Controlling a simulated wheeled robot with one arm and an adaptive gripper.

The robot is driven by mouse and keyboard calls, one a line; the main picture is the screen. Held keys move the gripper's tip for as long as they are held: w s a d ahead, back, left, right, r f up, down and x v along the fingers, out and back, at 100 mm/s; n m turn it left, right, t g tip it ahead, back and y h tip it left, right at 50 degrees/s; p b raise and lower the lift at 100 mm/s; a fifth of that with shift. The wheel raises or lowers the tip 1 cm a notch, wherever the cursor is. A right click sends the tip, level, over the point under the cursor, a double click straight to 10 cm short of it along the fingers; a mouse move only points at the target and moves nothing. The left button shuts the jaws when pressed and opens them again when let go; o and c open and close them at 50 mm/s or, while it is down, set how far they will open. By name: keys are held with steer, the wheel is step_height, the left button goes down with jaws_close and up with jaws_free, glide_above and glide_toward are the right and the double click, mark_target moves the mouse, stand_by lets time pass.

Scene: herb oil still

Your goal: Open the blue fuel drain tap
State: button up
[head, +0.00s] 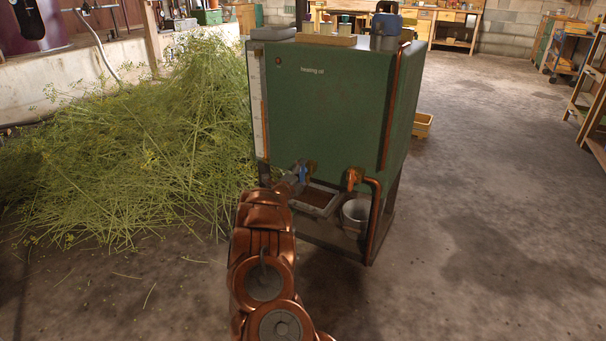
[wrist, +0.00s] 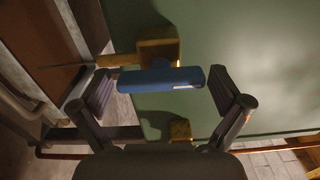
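The blue tap handle (wrist: 160,79) lies crosswise between the fingers of my gripper (wrist: 162,88) in the wrist view. A small gap shows at its right end; at its left end the finger is very close, and I cannot tell if it touches. Its brass body (wrist: 158,52) meets the green tank behind. In the head view the blue handle (head: 303,174) shows low on the front of the green heating oil tank (head: 325,110), with my gripper (head: 294,181) at it. My arm partly hides the area below.
A copper-coloured tap and pipe (head: 372,190) stand right of the blue tap. A shallow tray (head: 316,212) and a grey bucket (head: 355,218) are below. Cut herbs (head: 130,150) are heaped at left. The floor (head: 490,200) at right is clear.

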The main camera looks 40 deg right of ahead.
steer(key=v, duration=1.2)
stand_by(0.3)
stand_by(0.4)
